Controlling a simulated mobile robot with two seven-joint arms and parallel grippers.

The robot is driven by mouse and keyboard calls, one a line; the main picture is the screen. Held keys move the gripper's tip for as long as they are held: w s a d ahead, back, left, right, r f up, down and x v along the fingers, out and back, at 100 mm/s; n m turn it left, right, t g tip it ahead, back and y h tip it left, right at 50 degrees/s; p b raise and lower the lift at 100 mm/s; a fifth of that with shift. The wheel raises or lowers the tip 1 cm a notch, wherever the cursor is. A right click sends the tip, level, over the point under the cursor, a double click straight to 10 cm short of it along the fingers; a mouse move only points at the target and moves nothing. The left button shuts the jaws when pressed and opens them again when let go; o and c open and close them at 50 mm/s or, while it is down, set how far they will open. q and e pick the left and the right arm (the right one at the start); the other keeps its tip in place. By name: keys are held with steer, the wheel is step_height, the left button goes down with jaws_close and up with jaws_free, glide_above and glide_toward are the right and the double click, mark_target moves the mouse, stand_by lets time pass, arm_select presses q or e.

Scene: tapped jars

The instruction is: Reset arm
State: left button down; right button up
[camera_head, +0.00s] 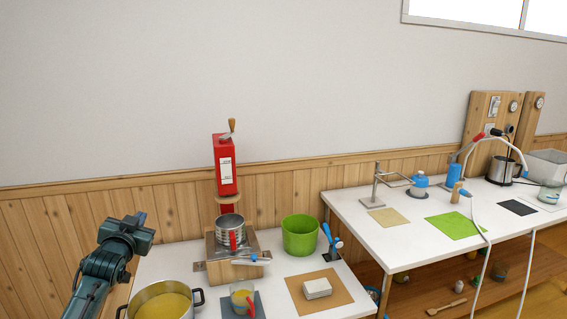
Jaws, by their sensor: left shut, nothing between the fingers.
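My left gripper (140,219) is at the left, on the arm that comes in from the bottom left. It is shut and empty, raised above the near table's left edge, apart from everything on it. My right gripper is not in view. A red hand-cranked device (224,165) stands at the back of the near table, with a metal cup (230,230) with a red handle under it. A pot of yellow liquid (165,306) is at the front left, below my left gripper.
A second white table (350,205) with a kettle (500,172) stands right.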

arm_select(q)
steer(key=s+d+f+m+g+h, duration=0.1)
steer(key=s+d+f+g+h, duration=0.1)
steer(key=s+d+f, duration=0.55)
steer(key=s+d+f+g+h, duration=0.1)
steer(key=s+d+f, duration=0.4)
steer(key=s+f, duration=0.55)
steer(key=s+d+f+g+h, duration=0.1)
steer(key=s+d+f, duration=0.1)
steer(key=s, duration=0.5)
steer(key=s+d+f+g, duration=0.1)
steer(key=s+d+f, duration=0.2)
steer(key=s, duration=0.4)
steer(key=s+d+f+g+h, duration=0.1)
steer(key=s+d+f, duration=0.2)
steer(key=s, duration=0.4)
steer(key=shift+s+d+f+n+g+h, duration=0.2)
steer(key=shift+s+d+n+g+h, duration=0.15)
steer(key=shift+d, duration=0.2)
